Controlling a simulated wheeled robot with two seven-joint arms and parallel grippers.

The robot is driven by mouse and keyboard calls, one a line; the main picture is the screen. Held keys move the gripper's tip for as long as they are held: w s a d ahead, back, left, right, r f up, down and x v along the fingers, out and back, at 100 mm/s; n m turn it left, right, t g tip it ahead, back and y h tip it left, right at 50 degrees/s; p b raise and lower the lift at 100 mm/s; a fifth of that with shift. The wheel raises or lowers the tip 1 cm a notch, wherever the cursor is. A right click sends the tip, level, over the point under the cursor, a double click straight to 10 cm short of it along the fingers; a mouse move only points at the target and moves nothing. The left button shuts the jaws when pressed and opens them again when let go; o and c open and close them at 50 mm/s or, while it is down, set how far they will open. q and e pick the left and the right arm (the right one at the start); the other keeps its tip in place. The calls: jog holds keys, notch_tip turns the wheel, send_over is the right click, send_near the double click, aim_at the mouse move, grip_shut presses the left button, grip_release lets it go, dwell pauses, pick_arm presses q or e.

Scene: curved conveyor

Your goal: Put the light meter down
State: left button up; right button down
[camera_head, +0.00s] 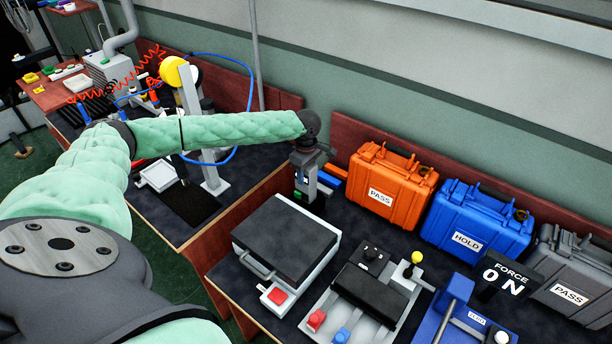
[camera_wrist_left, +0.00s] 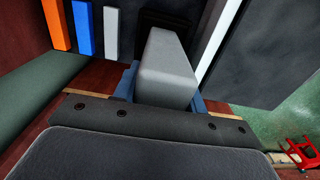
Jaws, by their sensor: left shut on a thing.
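My left gripper (camera_head: 308,181) is shut and points down over the back left part of the dark table, left of the orange case. A small dark piece with a green patch (camera_head: 298,195) shows at its fingertips, and I take it to be the light meter. In the left wrist view a grey rounded block fills the middle in front of a dark shape. I cannot tell there which part is the meter, or whether the meter touches the table. My right gripper is not in view.
Orange and blue bars (camera_head: 328,181) lie just behind the gripper. An orange case (camera_head: 386,186), a blue case (camera_head: 478,222) and a grey case (camera_head: 573,275) line the back. A black-topped box (camera_head: 287,238) stands in front, beside a grey fixture (camera_head: 365,300).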

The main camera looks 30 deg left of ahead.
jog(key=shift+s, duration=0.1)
pick_arm(q)
jog(key=o, duration=0.9)
jog(key=shift+f, duration=0.1)
jog(key=shift+o, duration=0.8)
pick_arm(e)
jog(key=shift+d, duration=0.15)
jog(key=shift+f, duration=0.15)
pick_arm(q)
jog(key=shift+r+b, duration=0.3)
jog(key=shift+r, duration=0.2)
notch_tip(320, 180, up, 10)
jog(key=b, duration=0.3)
jog(key=shift+b, duration=0.4)
jog(key=shift+r, duration=0.65)
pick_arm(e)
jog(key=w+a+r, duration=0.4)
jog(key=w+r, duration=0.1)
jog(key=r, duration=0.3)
